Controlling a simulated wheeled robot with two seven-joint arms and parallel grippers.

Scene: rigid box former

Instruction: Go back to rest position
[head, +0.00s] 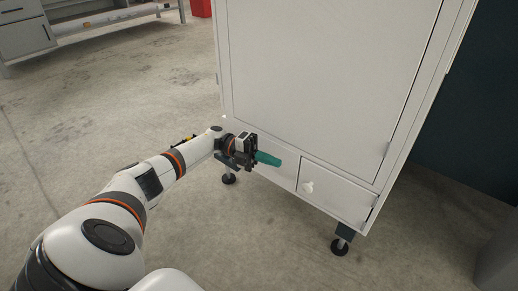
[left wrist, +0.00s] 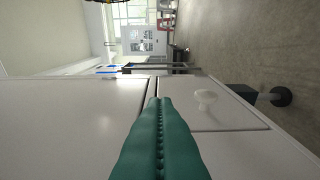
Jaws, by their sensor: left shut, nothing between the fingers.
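My left gripper (head: 268,158) reaches in from the left in the head view, in front of the lower part of a white cabinet (head: 320,70). Its teal fingers are shut together with nothing between them; they also fill the lower middle of the left wrist view (left wrist: 160,140). The fingertips are left of the small lower drawer (head: 338,190) with a white knob (head: 307,187). The knob also shows in the left wrist view (left wrist: 206,98), to the right of the fingers and apart from them. The drawer looks closed. My right gripper is not in view.
The cabinet stands on short dark feet (head: 340,246) on a concrete floor. A grey workbench (head: 27,38) stands at the back left, and a red bin (head: 201,8) at the back. A grey object (head: 499,255) is at the right edge.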

